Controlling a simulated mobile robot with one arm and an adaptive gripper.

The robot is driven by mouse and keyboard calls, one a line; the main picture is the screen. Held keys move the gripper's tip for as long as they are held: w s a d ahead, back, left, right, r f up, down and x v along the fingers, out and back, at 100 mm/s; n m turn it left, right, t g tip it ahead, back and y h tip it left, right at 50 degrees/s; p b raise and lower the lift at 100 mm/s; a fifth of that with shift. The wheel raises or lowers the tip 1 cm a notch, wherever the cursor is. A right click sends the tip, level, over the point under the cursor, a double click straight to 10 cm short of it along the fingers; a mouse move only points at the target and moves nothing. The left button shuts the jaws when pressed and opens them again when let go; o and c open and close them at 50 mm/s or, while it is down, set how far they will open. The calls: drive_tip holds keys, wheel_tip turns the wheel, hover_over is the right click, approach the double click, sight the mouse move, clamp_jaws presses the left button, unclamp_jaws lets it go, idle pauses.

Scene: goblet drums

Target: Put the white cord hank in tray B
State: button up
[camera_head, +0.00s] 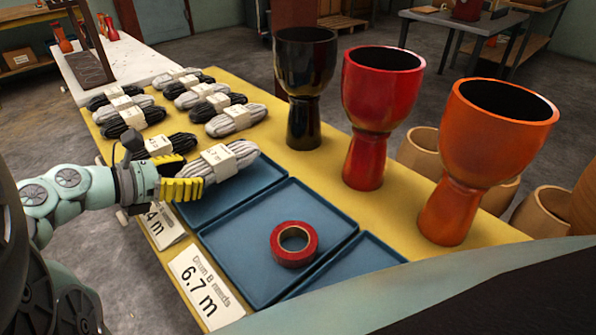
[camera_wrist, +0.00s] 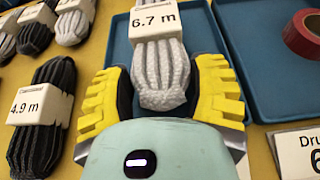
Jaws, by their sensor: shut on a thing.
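My gripper (camera_head: 190,182) is shut on a white cord hank (camera_head: 240,158) with a "6.7 m" paper band. In the wrist view the yellow fingers (camera_wrist: 162,88) press the near end of this hank (camera_wrist: 160,60) from both sides. The hank is over the far part of the leftmost blue tray (camera_head: 192,208); its height above it is hard to tell. The middle blue tray (camera_head: 225,240), tray B by the card (camera_head: 205,290) reading "Drum B needs 6.7 m", holds a red tape roll (camera_head: 294,244). The roll also shows in the wrist view (camera_wrist: 303,35).
Several black and white hanks lie on the yellow table at the back left, including a black "4.9 m" hank (camera_wrist: 42,120). Black (camera_head: 304,85), red (camera_head: 378,110) and orange (camera_head: 485,150) goblet drums stand behind the trays. A third tray (camera_head: 350,270) is partly hidden at right.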

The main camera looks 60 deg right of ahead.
drive_tip(key=shift+s+f, duration=0.1)
drive_tip(key=shift+f, duration=0.9)
drive_tip(key=shift+f+b, duration=0.15)
drive_tip(key=shift+b, duration=0.15)
drive_tip(key=o, duration=1.2)
